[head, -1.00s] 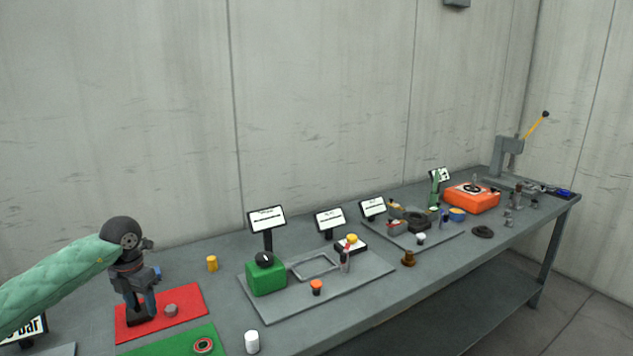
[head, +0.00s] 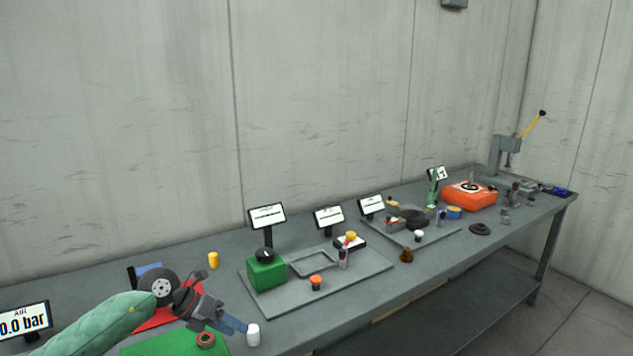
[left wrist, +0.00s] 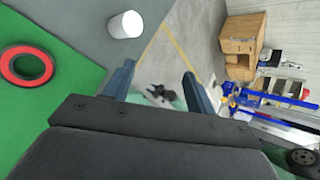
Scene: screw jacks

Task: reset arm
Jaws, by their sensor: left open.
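My left gripper (head: 238,326) reaches in over the green mat in the head view, close to a white cylinder (head: 253,334). Its two blue fingers stand apart with nothing between them in the left wrist view (left wrist: 159,72). The white cylinder (left wrist: 125,25) stands clear of the fingers there. A red and black ring (head: 206,339) lies on the green mat (head: 150,347), and it also shows in the left wrist view (left wrist: 48,67). My right gripper is not seen.
A red mat (head: 148,324) is partly hidden behind my left arm. A yellow cylinder (head: 213,260) stands behind it. A grey plate (head: 330,297) carries a green box (head: 266,270). Farther right are an orange box (head: 462,199) and a lever press (head: 503,152). Bare bench lies between the plates.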

